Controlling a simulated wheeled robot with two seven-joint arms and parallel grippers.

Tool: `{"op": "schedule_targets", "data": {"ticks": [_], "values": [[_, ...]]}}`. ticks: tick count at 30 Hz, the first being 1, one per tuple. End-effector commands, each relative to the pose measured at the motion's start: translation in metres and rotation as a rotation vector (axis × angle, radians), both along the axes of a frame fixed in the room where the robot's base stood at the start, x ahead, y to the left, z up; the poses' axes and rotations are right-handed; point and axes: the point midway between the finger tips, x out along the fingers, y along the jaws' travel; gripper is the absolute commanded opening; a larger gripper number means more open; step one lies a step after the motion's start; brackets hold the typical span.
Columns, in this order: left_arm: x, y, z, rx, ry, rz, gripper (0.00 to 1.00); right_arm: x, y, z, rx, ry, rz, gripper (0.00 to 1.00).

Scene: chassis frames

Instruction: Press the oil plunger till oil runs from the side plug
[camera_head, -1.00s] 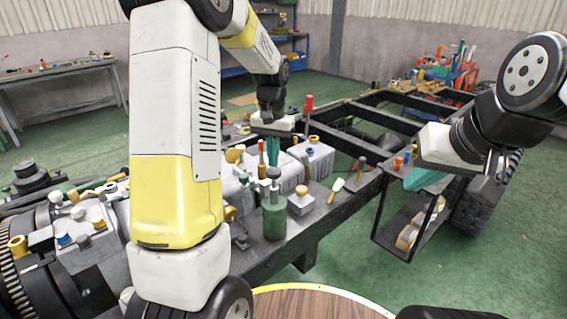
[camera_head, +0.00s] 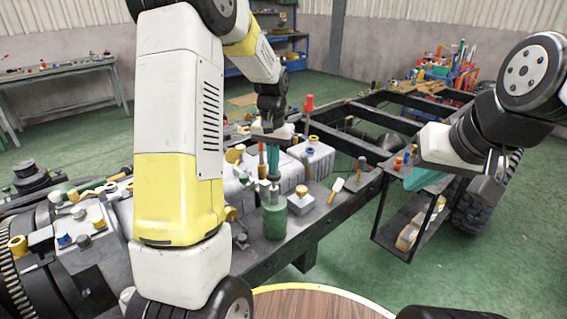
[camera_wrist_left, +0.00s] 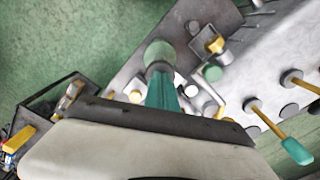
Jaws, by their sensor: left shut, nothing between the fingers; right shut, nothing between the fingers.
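The green oil can (camera_head: 275,222) stands upright on the dark frame rail, with its plunger (camera_head: 274,192) on top. My left gripper (camera_head: 273,176) is shut and points down, its teal fingertips at the plunger's top and seemingly touching it. In the left wrist view, the teal fingers (camera_wrist_left: 164,92) reach to the green can (camera_wrist_left: 160,52), partly hiding it. Nothing is held between them. My right gripper (camera_head: 428,182) is shut and empty, off to the right above the hanging side rack. I cannot make out which fitting is the side plug, and no running oil is visible.
A white-bladed tool (camera_head: 336,190) lies farther right. The black chassis frame (camera_head: 345,140) extends back right. A round wooden top (camera_head: 320,303) is in front.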

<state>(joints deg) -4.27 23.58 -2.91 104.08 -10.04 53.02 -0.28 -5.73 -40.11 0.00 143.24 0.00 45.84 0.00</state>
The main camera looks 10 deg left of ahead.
Motion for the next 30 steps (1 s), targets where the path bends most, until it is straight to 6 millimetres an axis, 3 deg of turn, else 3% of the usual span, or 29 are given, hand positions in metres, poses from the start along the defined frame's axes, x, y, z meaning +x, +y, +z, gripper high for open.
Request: {"op": "schedule_targets", "data": {"ticks": [16,30], "values": [[0.000,0.000,-0.015,0.000,0.001,0.001,0.00,0.000,0.000,0.000,0.000,0.000,0.000,0.00],[0.001,0.000,0.020,0.000,-0.002,0.001,0.00,0.000,0.000,0.000,0.000,0.000,0.000,0.00]]}}
